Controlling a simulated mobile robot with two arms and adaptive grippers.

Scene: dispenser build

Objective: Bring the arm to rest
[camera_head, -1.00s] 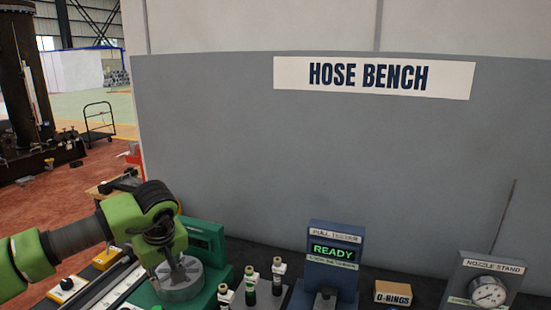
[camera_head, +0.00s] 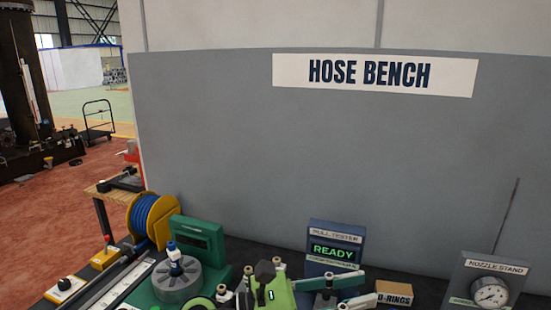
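My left arm (camera_head: 270,290) is low at the bottom middle of the head view, in front of the pull tester. Its gripper (camera_head: 355,292) points right, with two pale-tipped fingers spread apart and nothing seen between them. The picture's lower edge is close to the lower finger. My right gripper is not in view.
A grey round fixture (camera_head: 178,282) on a green machine holds a blue and white fitting (camera_head: 174,257) upright. A blue hose reel (camera_head: 153,220) stands behind. The pull tester (camera_head: 335,240) reads READY. An O-rings box (camera_head: 394,292) and nozzle stand (camera_head: 490,280) are right.

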